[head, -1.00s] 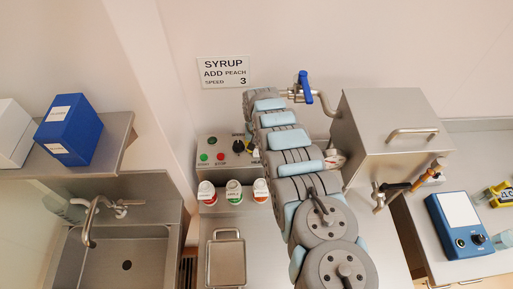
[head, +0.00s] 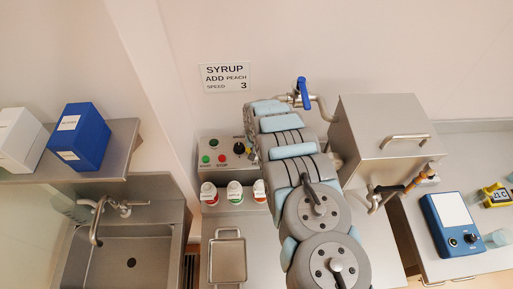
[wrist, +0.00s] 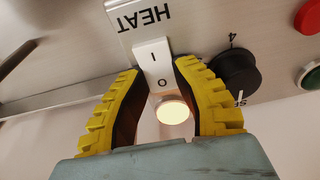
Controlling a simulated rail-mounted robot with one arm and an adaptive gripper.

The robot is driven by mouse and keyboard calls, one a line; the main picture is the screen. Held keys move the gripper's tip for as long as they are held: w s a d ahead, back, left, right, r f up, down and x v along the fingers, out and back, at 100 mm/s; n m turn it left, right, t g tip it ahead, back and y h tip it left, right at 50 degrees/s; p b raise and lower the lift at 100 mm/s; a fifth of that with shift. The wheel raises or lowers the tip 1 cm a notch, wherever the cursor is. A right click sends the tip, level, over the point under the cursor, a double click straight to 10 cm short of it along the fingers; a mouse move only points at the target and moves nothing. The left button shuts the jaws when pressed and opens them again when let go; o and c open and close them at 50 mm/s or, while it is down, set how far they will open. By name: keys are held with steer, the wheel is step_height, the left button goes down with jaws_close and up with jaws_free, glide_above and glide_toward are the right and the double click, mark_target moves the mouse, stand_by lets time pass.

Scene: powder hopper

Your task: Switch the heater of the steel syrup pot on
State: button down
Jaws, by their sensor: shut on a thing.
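The heater switch (wrist: 153,62) is a white rocker marked I and O, under a HEAT label (wrist: 147,15) in the wrist view. My gripper (wrist: 157,70) has its yellow, ridged fingers shut on the switch, one on each side. A round lamp (wrist: 173,110) beside the O end glows pale yellow. Which way the rocker is tipped is hard to tell. In the head view my arm hides the gripper and the switch. A lidded steel vessel (head: 375,115) stands right of my arm; I cannot tell whether it is the syrup pot.
The control panel (head: 213,148) has green and red buttons and a black dial (wrist: 235,72), close right of my fingers in the wrist view. Several capped jars (head: 234,190) stand below the panel. A blue-handled valve (head: 304,92) rises behind my arm. A sink (head: 115,265) is left.

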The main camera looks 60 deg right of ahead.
steer(key=shift+s+a+t+h+p, duration=0.1)
steer(key=shift+a+t+h+p, duration=0.05)
steer(key=shift+t+h+p, duration=0.3)
stand_by(0.4)
steer(key=c, duration=0.8)
jaws_free()
steer(key=shift+a, duration=0.1)
steer(key=shift+o, duration=0.2)
steer(key=shift+d+f+g+b, duration=0.1)
steer(key=shift+d+g+b, duration=0.15)
steer(key=shift+b, duration=0.1)
steer(key=shift+d+f+g+y+b, duration=0.15)
steer(key=shift+g+y+b, duration=0.25)
steer(key=shift+y+b, duration=0.75)
steer(key=shift+r+b, duration=0.25)
steer(key=shift+b, duration=0.95)
